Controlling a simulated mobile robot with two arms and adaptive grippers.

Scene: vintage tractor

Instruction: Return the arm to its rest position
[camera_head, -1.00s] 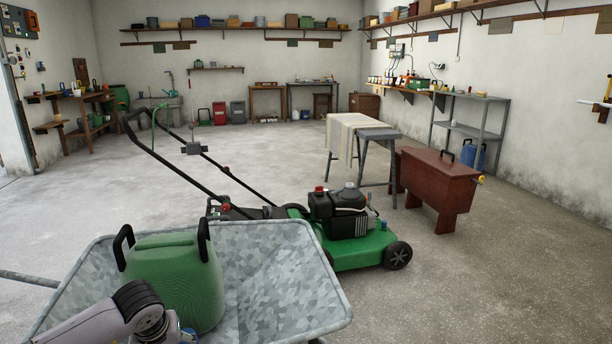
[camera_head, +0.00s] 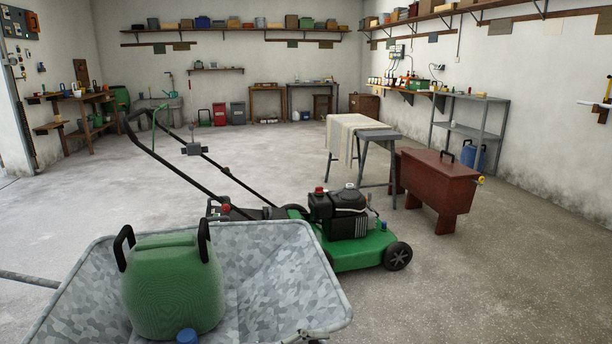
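Neither of my grippers nor any part of my arms shows in the head view. A green canister (camera_head: 173,284) with two black handles and a blue cap (camera_head: 187,336) sits in the grey metal wheelbarrow (camera_head: 291,279) at the lower left. Nothing of mine touches the canister in view.
A green lawn mower (camera_head: 360,247) with a long black handle stands just behind the wheelbarrow. A dark red chest (camera_head: 436,180) and a cloth-draped table (camera_head: 356,127) stand to the right. The concrete floor at lower right (camera_head: 500,270) is clear.

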